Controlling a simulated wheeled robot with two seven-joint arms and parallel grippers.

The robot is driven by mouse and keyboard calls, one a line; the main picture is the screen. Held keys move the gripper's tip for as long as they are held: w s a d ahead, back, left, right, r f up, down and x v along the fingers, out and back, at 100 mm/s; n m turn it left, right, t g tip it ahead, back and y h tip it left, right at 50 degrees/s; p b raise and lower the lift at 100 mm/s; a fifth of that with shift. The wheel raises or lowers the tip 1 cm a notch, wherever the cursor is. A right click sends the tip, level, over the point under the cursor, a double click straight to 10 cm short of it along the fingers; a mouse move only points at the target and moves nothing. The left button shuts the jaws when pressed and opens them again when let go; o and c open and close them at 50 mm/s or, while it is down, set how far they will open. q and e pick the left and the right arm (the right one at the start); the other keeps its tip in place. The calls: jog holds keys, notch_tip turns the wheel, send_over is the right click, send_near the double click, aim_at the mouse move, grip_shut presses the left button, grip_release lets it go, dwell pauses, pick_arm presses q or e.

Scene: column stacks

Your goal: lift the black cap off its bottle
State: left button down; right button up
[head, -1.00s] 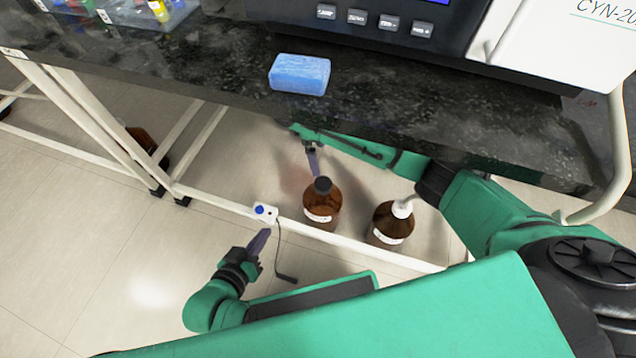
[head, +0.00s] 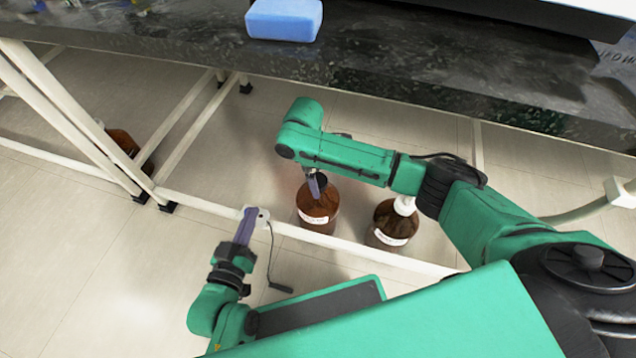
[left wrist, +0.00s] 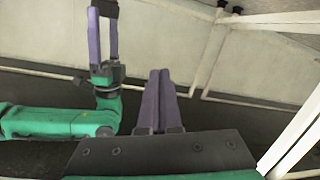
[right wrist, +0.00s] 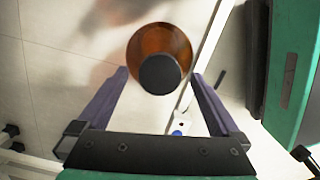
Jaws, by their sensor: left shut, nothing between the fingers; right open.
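The brown bottle (head: 318,214) with the black cap (head: 319,181) stands upright on the floor under the bench in the head view. My right gripper (head: 314,184) is above it, partly covering the cap. In the right wrist view the black cap (right wrist: 160,74) shows end-on between the tips of the open fingers, with a gap on each side; the brown glass (right wrist: 158,40) shows behind it. My left gripper (head: 247,213) is shut and empty, left of the bottle by the white rail. Its closed fingers (left wrist: 158,78) also show in the left wrist view.
A brown bottle with a white top (head: 392,222) stands close to the right. A small white box (head: 263,214) with a cable sits on the white rail (head: 345,245). The dark bench top (head: 400,75) holds a blue sponge (head: 284,19). Another brown bottle (head: 122,142) is far left.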

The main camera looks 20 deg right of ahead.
aim_at(320, 180)
jog(key=shift+d+f, duration=0.1)
jog(key=shift+f, duration=0.35)
jog(key=c, duration=1.3)
pick_arm(q)
jog(key=shift+t, duration=0.7)
jog(key=w+r, duration=0.1)
jog(key=r, duration=0.1)
jog(key=w+r, duration=0.1)
jog(key=r, duration=0.1)
jog(key=shift+w+a, duration=0.1)
jog(key=shift+w, duration=0.2)
pick_arm(e)
jog(key=shift+r, duration=0.15)
